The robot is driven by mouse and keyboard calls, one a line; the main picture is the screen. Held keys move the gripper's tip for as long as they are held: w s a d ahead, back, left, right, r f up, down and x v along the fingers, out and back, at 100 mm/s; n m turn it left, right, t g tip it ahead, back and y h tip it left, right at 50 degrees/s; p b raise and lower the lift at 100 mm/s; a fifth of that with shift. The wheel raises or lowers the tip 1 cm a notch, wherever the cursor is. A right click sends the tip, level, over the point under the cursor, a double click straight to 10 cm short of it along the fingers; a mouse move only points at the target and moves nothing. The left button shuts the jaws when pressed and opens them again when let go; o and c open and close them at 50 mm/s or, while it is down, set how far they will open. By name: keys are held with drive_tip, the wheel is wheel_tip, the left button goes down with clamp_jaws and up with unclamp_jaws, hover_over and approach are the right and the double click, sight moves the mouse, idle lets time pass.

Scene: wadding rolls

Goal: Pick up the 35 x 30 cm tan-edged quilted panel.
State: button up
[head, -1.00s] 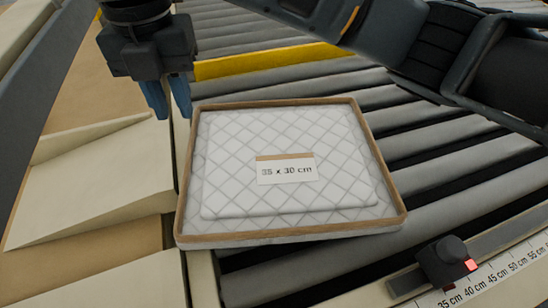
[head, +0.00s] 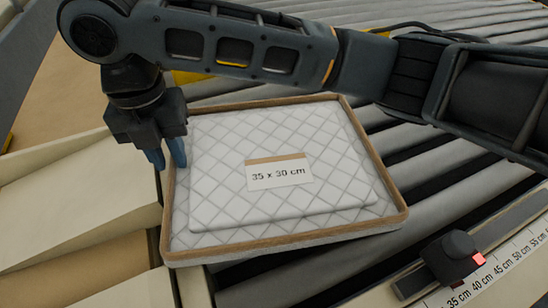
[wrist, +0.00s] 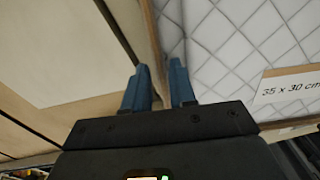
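The quilted panel (head: 222,210) is white with a diamond pattern and a tan edge, and its label (head: 279,172) reads 35 x 30 cm. It lies flat on the rollers. My gripper (head: 168,162) is at the panel's left edge in the head view, pointing down. In the wrist view my gripper (wrist: 161,75) is open, with its two blue fingers apart. The tan edge of the panel (wrist: 235,50) runs between the fingers, the right finger on the quilted side. I cannot tell how far down the fingertips reach beside the edge.
Grey conveyor rollers (head: 455,207) extend to the right and back. Cream and tan boards (head: 75,215) lie close on the left. A centimetre scale (head: 500,278) with a dark slider (head: 452,257) lies at front right. My arm spans the back of the view.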

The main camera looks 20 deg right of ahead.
drive_tip(key=shift+f, duration=0.15)
clamp_jaws()
idle(0.5)
